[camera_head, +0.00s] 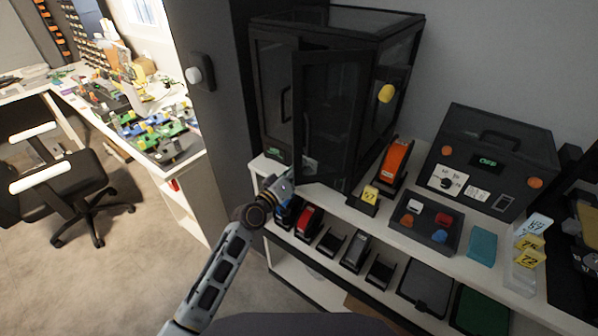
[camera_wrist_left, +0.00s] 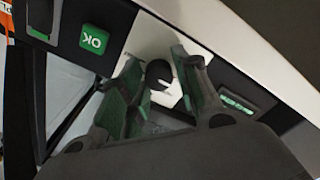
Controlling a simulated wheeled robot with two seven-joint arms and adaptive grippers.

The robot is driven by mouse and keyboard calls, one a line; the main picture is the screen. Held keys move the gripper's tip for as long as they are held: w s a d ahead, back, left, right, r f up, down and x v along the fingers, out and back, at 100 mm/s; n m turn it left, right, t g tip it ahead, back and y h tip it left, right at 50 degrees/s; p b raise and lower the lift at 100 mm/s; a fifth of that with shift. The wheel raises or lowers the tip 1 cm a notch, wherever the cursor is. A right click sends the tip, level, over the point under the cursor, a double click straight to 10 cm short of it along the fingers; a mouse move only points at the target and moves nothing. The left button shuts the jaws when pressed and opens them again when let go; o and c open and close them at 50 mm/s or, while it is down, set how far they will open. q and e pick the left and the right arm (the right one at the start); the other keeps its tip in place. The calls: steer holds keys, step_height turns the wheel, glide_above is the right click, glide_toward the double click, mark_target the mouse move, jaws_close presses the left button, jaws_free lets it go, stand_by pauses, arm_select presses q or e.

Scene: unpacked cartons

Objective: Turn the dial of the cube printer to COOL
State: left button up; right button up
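The cube printer, as I take it, is the black framed glass cabinet (camera_head: 425,22) on the shelf, its front door standing open. In the left wrist view a black dial (camera_wrist_left: 158,72) with a white pointer sits on a white plate. A small green display (camera_wrist_left: 238,103) lies to the right of it and a green OK button (camera_wrist_left: 92,40) to the left. My left gripper (camera_head: 283,181) is at the cabinet's lower front edge. In the wrist view its fingers (camera_wrist_left: 160,82) are apart, one on each side of the dial; contact cannot be made out. The pointer's setting is unreadable. My right gripper is not in view.
A second black box (camera_head: 500,150) with its own dial and green display stands to the right. The open door (camera_head: 325,120) juts out above my gripper. A red item (camera_head: 308,220) and several black ones line the shelf's front edge.

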arm_select(q)
steer(key=shift+o, duration=0.9)
steer(key=shift+v, duration=0.8)
steer(key=v, duration=1)
steer(key=shift+s, duration=0.15)
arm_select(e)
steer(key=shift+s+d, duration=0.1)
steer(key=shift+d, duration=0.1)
arm_select(q)
steer(key=shift+a, duration=0.1)
